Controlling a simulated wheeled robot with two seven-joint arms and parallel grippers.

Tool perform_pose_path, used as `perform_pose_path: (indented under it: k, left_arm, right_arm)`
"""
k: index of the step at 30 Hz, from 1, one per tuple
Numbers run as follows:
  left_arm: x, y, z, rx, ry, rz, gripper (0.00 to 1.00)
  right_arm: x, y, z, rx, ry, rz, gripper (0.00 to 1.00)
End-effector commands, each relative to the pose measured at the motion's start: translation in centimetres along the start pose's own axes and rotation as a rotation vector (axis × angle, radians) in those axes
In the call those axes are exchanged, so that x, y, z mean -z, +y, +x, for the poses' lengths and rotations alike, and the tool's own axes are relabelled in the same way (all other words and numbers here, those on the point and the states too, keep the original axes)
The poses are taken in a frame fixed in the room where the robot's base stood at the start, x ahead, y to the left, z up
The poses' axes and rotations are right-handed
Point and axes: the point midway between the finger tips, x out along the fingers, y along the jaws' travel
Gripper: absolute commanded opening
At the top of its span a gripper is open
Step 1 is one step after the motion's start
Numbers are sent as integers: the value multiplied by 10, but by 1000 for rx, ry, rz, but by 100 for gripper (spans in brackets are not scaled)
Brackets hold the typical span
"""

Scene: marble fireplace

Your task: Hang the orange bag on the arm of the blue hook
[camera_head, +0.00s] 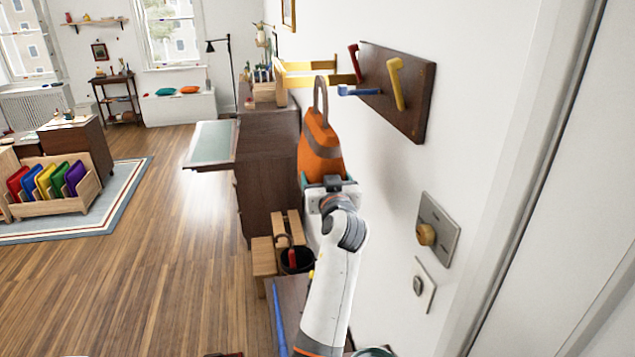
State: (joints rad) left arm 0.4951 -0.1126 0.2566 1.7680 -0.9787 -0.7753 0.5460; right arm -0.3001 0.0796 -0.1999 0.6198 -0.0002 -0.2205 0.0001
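The orange bag (318,148) has a grey-brown band and a tall loop handle (321,92) that stands up. The fingertips are partly hidden. The dark wooden rack (418,98) is on the wall at the upper right. Its blue hook (358,91) points left. The loop appears just left of the blue hook's tip and not around it; the depth between them is hard to tell. My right gripper is not in view.
A red hook (354,61) and a yellow hook (396,82) share the rack. Yellow wooden bars (306,66) show behind the loop. A dark cabinet (268,165) stands behind the bag. A metal plate with a knob (437,228) is on the right wall. The floor at left is open.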

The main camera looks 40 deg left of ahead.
Motion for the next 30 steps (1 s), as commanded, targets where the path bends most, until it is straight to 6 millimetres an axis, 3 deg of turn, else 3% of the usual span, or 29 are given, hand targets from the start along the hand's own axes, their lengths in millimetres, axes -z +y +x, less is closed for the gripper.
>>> perform_pose_path:
  k: [30]
  left_arm:
    - [3, -60, 3, 0, -4, 0, 40]
  right_arm:
    - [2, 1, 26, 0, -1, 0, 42]
